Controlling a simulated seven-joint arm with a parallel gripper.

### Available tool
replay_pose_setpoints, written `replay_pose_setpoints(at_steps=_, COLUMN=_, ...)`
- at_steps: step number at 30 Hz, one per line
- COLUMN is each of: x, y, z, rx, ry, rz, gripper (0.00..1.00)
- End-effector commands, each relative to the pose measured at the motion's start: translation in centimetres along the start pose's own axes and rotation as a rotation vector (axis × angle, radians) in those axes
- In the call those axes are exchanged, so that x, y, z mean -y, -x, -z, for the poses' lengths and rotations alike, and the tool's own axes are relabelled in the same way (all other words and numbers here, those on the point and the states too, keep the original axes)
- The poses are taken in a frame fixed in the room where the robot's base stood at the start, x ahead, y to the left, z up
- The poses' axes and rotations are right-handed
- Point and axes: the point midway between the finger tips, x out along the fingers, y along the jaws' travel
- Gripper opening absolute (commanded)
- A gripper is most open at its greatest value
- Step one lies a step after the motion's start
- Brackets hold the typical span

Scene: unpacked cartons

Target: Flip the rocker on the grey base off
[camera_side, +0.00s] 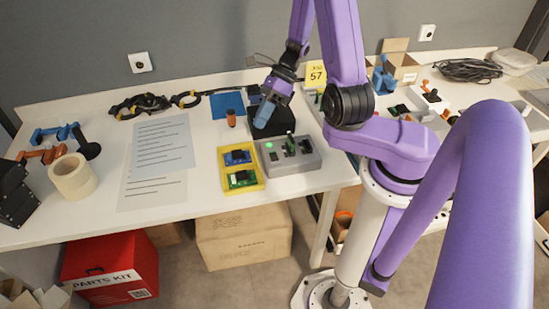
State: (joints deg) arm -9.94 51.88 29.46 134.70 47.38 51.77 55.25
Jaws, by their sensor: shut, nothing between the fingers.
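The grey base (302,160) stands on the white table, right of the picture's middle. A green light shows on its left part, and a small dark green upright piece, possibly the rocker (290,143), stands on its top. The rocker's tilt is too small to tell. My gripper (261,122) points down with its blue fingers shut and empty. In the picture it lies above and left of the base, over a black box (283,122). I cannot tell whether the fingers touch the box.
A yellow tray (223,187) with blue and green boards sits left of the base. An orange-topped cylinder (231,118), a yellow sign marked 57 (316,74) and printed sheets (155,165) are nearby. A tape roll (73,177) stands at left.

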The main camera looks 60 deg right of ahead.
Motion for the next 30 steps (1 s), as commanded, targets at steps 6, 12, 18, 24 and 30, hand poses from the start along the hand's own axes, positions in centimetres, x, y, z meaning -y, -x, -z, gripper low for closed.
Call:
replay_pose_setpoints(at_steps=6, x=1.1, y=0.4, z=1.8, rx=0.104, ry=-0.247, rz=0.059, gripper=0.0)
replay_pose_setpoints(at_steps=12, x=1.8, y=0.8, z=3.4, rx=0.19, ry=-0.435, rz=0.1, gripper=0.0)
replay_pose_setpoints(at_steps=18, x=2.1, y=1.0, z=4.3, rx=0.239, ry=-0.536, rz=0.121, gripper=0.0)
replay_pose_setpoints(at_steps=24, x=2.1, y=1.1, z=4.5, rx=0.25, ry=-0.559, rz=0.125, gripper=0.0)
replay_pose_setpoints(at_steps=30, x=2.1, y=1.1, z=4.5, rx=0.249, ry=-0.557, rz=0.125, gripper=0.0)
